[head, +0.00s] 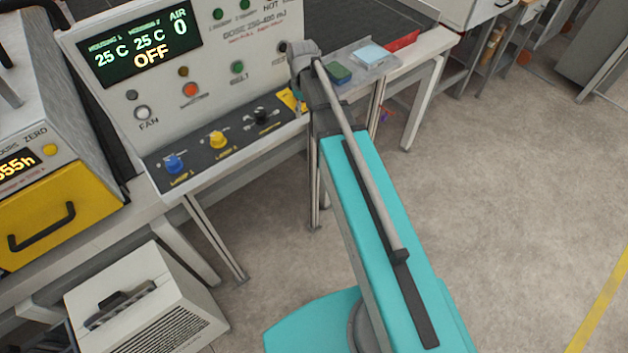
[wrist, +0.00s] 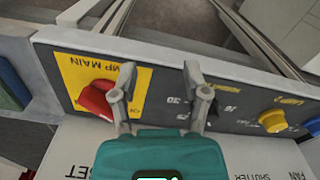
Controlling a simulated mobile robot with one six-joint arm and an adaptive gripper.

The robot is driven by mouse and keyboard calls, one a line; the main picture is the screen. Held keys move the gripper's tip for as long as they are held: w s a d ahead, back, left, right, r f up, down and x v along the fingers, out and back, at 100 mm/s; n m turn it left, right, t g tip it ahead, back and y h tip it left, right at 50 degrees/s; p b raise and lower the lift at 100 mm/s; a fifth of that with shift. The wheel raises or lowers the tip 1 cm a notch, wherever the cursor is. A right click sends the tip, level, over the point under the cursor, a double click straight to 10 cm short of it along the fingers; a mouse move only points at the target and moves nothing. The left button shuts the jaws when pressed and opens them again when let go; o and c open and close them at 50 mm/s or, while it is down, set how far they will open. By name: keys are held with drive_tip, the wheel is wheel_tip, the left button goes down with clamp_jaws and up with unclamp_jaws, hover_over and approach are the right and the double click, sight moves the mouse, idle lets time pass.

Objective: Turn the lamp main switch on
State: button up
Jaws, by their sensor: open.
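The lamp main switch (wrist: 97,100) is a red knob on a yellow plate (wrist: 72,72) marked "MP MAIN" in the wrist view. In the head view only part of the yellow plate (head: 288,101) shows; my arm hides the knob there. My gripper (wrist: 159,72) is open and empty. Its fingers are to the right of the red knob in the wrist view, over the dark dial strip. The left finger is close to the knob; I cannot tell whether they touch. The fingers are not around the knob. The panel display (head: 140,45) reads OFF.
A yellow lamp knob (wrist: 272,121) is right of my gripper in the wrist view. In the head view, a blue knob (head: 173,163) and black dial (head: 261,115) share the strip. A green sponge (head: 338,73) lies in a tray behind my arm. The right floor is clear.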

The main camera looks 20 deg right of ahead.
drive_tip(key=s+a+f+m+b, duration=0.1)
drive_tip(key=s+f+m+b, duration=0.6)
drive_tip(key=s+f+b, duration=0.7)
drive_tip(key=shift+s+f+b, duration=0.4)
drive_tip(key=shift+f, duration=0.35)
drive_tip(key=w+d+r+n+p, duration=0.2)
drive_tip(key=w+r+n+p, duration=0.4)
drive_tip(key=w+r+p, duration=0.6)
drive_tip(key=w+d+r+n+p, duration=0.1)
drive_tip(key=w+r+n+p, duration=0.5)
drive_tip(key=w+r+p, duration=0.7)
wheel_tip(320, 180, up, 2)
drive_tip(key=shift+w+d+r+n+p, duration=0.15)
drive_tip(key=shift+w+d+n+p, duration=0.2)
drive_tip(key=shift+p, duration=0.8)
drive_tip(key=shift+s+f, duration=0.1)
drive_tip(key=shift+f, duration=0.1)
wheel_tip(320, 180, down, 14)
drive_tip(key=b, duration=1.3)
drive_tip(key=shift+r+b, duration=0.25)
drive_tip(key=shift+b, duration=0.15)
drive_tip(key=shift+c, duration=0.3)
clamp_jaws()
